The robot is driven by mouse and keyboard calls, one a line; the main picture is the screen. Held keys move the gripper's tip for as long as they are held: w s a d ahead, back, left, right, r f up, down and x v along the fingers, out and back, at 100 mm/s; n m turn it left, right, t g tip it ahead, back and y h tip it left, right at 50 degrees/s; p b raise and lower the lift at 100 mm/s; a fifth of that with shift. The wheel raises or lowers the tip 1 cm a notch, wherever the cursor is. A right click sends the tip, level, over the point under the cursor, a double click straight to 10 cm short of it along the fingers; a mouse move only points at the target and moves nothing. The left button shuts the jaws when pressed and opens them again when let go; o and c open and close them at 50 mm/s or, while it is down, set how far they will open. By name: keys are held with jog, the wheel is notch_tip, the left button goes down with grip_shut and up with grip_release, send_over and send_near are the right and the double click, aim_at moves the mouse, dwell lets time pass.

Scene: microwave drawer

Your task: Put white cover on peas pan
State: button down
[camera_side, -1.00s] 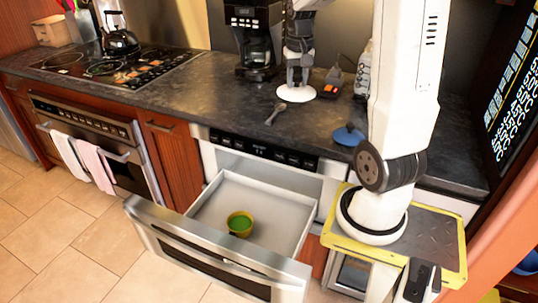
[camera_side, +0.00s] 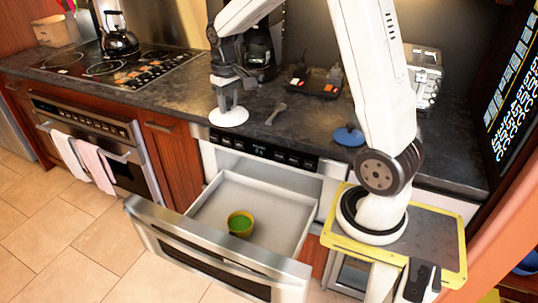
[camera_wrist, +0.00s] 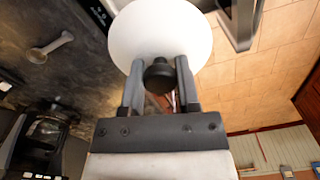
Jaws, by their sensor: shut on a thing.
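The white cover (camera_side: 229,117) is a round disc with a dark knob, held level by my gripper (camera_side: 226,88) near the counter's front edge. In the wrist view the white cover (camera_wrist: 160,35) shows below my gripper (camera_wrist: 158,80), whose fingers are shut around the black knob. The peas pan (camera_side: 240,223) is a small yellow-green pan with green contents. It sits uncovered in the open microwave drawer (camera_side: 285,195), lower than the cover and a little to its right in the side view.
A blue lid (camera_side: 348,136) and a spoon (camera_side: 276,113) lie on the dark counter. A coffee maker (camera_side: 262,50) stands behind the gripper. A stove with a kettle (camera_side: 119,36) is at the left. The drawer's space around the pan is clear.

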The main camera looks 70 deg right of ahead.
notch_tip(320, 180, down, 38)
jog(key=shift+r, duration=0.25)
jog(key=shift+f, duration=0.1)
jog(key=shift+f, duration=2.9)
jog(key=shift+f, duration=0.4)
dwell(0.8)
jog(key=shift+c, duration=1.2)
grip_release()
jog(key=shift+o, duration=0.2)
jog(key=shift+o, duration=1)
